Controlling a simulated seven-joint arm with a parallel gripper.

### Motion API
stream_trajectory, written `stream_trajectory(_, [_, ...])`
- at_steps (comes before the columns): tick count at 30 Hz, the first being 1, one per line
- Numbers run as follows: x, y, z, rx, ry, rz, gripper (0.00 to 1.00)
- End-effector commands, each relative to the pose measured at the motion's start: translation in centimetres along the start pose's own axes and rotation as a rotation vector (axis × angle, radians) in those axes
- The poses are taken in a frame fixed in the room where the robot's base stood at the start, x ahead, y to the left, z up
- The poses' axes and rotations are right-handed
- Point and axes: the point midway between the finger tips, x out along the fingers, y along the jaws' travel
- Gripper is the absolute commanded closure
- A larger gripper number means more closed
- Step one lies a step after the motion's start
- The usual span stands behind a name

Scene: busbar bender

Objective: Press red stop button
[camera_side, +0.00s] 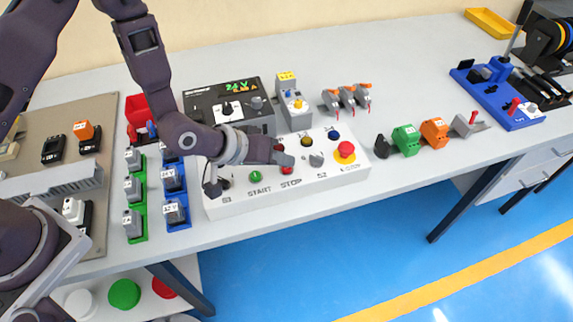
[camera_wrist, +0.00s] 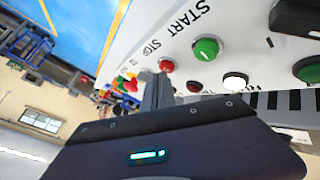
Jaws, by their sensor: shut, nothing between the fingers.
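The white control panel (camera_side: 325,170) lies on the grey table, with printed labels along its front edge. The red stop button (camera_side: 288,170) sits above the word STOP, partly hidden by my gripper in the side view. In the wrist view the red stop button (camera_wrist: 166,66) shows beside STOP, just beyond my fingertips. My gripper (camera_side: 291,161) is shut and empty, low over the panel just behind the button. The narrow shut fingers (camera_wrist: 158,82) also show in the wrist view. I cannot tell whether they touch the button.
A green start button (camera_side: 255,176) is left of the stop button. A red mushroom button (camera_side: 346,150) on yellow is at the panel's right. A dark red button (camera_wrist: 194,87) and a white button (camera_wrist: 235,82) are near my fingers. A black 24 V unit (camera_side: 225,103) stands behind.

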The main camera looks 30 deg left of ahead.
Motion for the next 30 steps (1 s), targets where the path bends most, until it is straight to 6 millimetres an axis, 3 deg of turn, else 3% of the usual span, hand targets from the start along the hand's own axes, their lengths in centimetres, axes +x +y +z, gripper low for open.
stream_trajectory(16, [0.2,-0.1,0.1,0.000,-0.001,0.000,1.00])
stream_trajectory(30, [-0.9,0.7,-0.6,-0.001,-0.001,-0.001,1.00])
